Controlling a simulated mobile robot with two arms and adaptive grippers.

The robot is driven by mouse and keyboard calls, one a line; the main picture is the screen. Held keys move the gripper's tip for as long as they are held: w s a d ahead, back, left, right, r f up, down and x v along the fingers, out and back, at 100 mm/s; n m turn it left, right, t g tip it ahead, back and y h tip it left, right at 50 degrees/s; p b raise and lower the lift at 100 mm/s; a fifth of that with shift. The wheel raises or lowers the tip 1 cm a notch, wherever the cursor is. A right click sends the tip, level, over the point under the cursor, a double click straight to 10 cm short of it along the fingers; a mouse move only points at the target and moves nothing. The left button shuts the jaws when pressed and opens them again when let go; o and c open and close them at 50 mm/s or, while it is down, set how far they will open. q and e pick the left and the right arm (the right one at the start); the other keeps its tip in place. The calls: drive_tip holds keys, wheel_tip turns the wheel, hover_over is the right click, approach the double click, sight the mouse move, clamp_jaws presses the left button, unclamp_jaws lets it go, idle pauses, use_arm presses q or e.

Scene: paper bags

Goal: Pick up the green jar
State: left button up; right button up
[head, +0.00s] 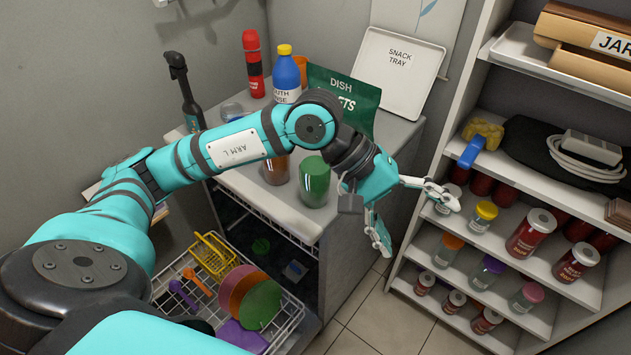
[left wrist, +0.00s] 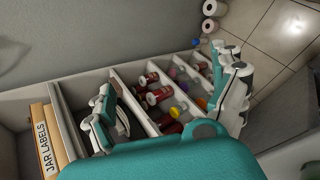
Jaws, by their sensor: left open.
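A green, shiny, jar-like vessel (head: 314,182) stands upright on the grey counter (head: 345,160), near its front edge and beside a brown one (head: 275,170). No lid shows on it. My left gripper (head: 412,216) is open and empty, to the right of the green vessel and apart from it, in front of the shelf unit. In the left wrist view the open fingers (left wrist: 170,106) spread before shelves with several lidded jars (left wrist: 158,96). I make out no green jar there. My right gripper is not in view.
Behind the vessels stand a blue bottle (head: 286,78), a green pouch (head: 345,98) and a snack tray (head: 398,72). A pulled-out dish rack (head: 292,318) lies below the counter.

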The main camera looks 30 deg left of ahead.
use_arm(q)
drive_tip(key=w+a+f+m+t+y, duration=0.1)
drive_tip(key=w+a+y, duration=0.15)
drive_tip(key=a, duration=0.45)
drive_tip(key=w+a+m+t+y, duration=0.1)
drive_tip(key=w+a+y, duration=0.1)
drive_tip(key=a+y, duration=0.3)
drive_tip(key=y, duration=0.4)
approach(315, 167)
drive_tip(key=p+x, duration=0.2)
drive_tip(key=x, duration=0.8)
drive_tip(key=p+x, duration=0.2)
drive_tip(key=x, duration=0.2)
drive_tip(key=shift+w+a+f, duration=0.1)
drive_tip(key=shift+w+f, duration=0.1)
drive_tip(key=shift+w, duration=0.05)
drive_tip(key=shift+w+a+f+t, duration=0.1)
drive_tip(key=shift+w+f+t, duration=0.2)
drive_tip(key=shift+f, duration=0.25)
drive_tip(key=shift+s, duration=0.15)
drive_tip(key=c, duration=1.3)
